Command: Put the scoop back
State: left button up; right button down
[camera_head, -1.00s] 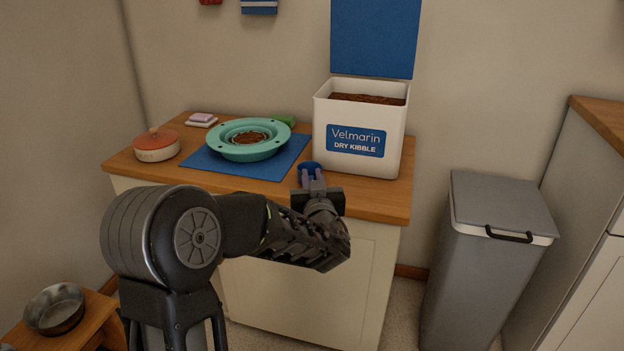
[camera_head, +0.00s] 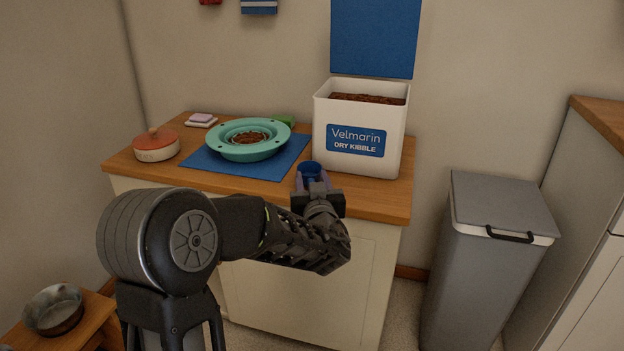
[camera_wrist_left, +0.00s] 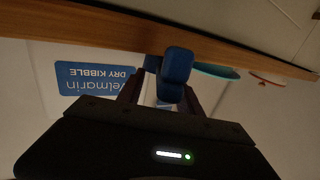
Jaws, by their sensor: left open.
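The blue scoop (camera_head: 310,170) is at the front edge of the wooden counter, just left of the white kibble bin. My left gripper (camera_head: 312,183) is open, with one finger on each side of the scoop. The wrist view, which is upside down, shows the blue scoop (camera_wrist_left: 176,68) between the two dark fingers. I cannot tell whether either finger touches it. The kibble bin (camera_head: 318,130) is labelled "Velmarin DRY KIBBLE", its blue lid (camera_head: 375,38) is raised, and brown kibble shows inside. My right gripper is not in view.
A teal bowl (camera_head: 222,152) with kibble sits on a blue mat (camera_head: 262,170) left of the scoop. A red-lidded jar (camera_head: 156,152) stands at the counter's left. A grey waste bin (camera_head: 475,270) stands right of the counter, and a metal bowl (camera_head: 55,318) is low at the left.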

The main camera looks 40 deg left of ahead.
pick_arm(q)
jog(key=v, duration=0.7)
jog(key=shift+s+d, duration=0.15)
dwell(0.3)
